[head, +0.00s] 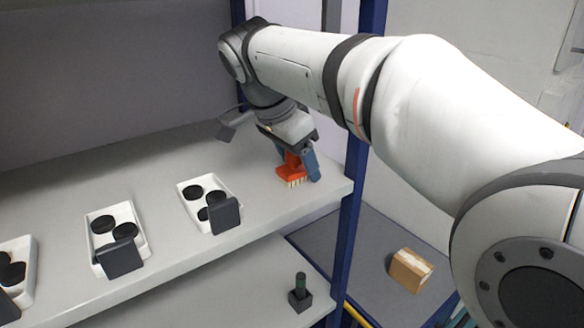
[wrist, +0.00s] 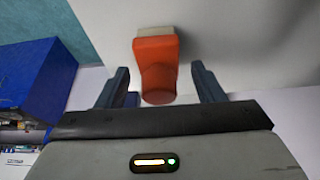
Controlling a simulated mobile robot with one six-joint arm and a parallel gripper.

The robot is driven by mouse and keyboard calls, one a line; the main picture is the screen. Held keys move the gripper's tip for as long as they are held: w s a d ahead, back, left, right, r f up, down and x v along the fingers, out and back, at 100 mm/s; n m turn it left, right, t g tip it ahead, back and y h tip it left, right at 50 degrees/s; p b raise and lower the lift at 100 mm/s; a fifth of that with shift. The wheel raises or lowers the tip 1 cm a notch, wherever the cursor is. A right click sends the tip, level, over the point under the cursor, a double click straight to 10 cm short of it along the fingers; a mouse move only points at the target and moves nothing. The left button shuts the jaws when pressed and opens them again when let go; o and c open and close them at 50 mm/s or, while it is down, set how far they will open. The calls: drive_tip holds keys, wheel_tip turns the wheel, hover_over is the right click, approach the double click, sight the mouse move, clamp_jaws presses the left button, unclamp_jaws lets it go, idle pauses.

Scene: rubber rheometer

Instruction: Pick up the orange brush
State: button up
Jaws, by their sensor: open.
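The orange brush (head: 291,166) stands on the upper shelf near its right end, pale bristles down. My gripper (head: 300,160) is over it, with a finger showing at the brush's right side. In the wrist view the brush (wrist: 157,68) lies between and slightly beyond the two fingers of my gripper (wrist: 160,88). The fingers are apart, with a gap on each side of the orange handle. The far finger is mostly hidden in the head view.
White trays (head: 183,188) with black discs stand left of the brush on the shelf (head: 262,200). A blue post (head: 352,200) rises close at the right. A dark block with a green top (head: 300,296) sits on the lower shelf; a cardboard box (head: 409,270) is lower right.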

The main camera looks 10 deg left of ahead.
drive_tip(key=shift+c, duration=0.3)
drive_tip(key=c, duration=1)
drive_tip(key=shift+c, duration=0.2)
drive_tip(key=shift+r, duration=0.2)
drive_tip(key=shift+r+b, duration=0.35)
drive_tip(key=shift+r, duration=0.2)
drive_tip(key=s+d+b, duration=0.5)
drive_tip(key=s+d, duration=0.7)
drive_tip(key=d, duration=0.1)
drive_tip(key=shift+d+b, duration=0.3)
drive_tip(key=shift+d, duration=0.05)
